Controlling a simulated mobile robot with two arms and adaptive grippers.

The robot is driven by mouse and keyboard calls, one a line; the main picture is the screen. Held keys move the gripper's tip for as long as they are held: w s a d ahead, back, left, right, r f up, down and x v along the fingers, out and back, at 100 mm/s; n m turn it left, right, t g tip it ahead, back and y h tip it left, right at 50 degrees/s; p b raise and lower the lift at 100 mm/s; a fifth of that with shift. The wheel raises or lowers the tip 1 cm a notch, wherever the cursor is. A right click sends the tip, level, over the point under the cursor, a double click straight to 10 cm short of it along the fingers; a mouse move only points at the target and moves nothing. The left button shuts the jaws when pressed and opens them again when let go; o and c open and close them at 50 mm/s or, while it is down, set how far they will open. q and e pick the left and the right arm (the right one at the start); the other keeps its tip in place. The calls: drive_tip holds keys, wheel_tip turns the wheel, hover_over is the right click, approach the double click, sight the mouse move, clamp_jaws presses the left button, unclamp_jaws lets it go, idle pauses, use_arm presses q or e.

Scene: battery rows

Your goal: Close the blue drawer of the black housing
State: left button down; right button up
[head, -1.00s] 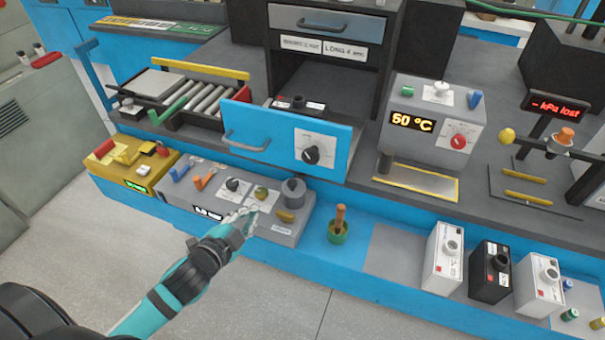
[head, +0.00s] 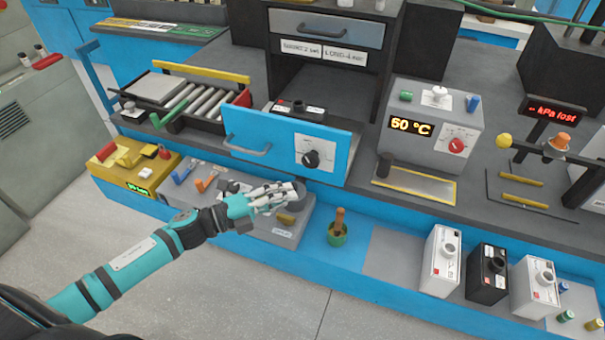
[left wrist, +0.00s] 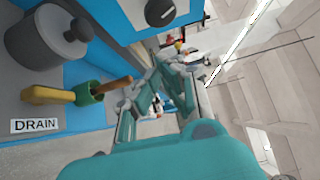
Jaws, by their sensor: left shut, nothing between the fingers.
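The blue drawer (head: 290,130) stands pulled out of the lower part of the black housing (head: 391,60). Its front carries a bar handle (head: 246,146) at left and a black knob (head: 310,158) on a white plate at right. Red and black parts lie inside the drawer. My left gripper (head: 288,192) is shut and empty, in front of and just below the drawer front, over the grey control box. In the left wrist view the gripper (left wrist: 150,92) points away, with part of the blue front and its knob above it. My right gripper is not in view.
Below the drawer, the grey control box (head: 262,228) has several knobs and a grey cylinder. A green cup with a wooden handle (head: 338,236) stands to its right.

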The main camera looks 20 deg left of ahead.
use_arm(q)
drive_tip(key=w+d+p, duration=0.1)
drive_tip(key=w+d, duration=0.1)
drive_tip(key=w, duration=0.4)
drive_tip(key=shift+d, duration=0.15)
drive_tip(key=shift+r, duration=0.1)
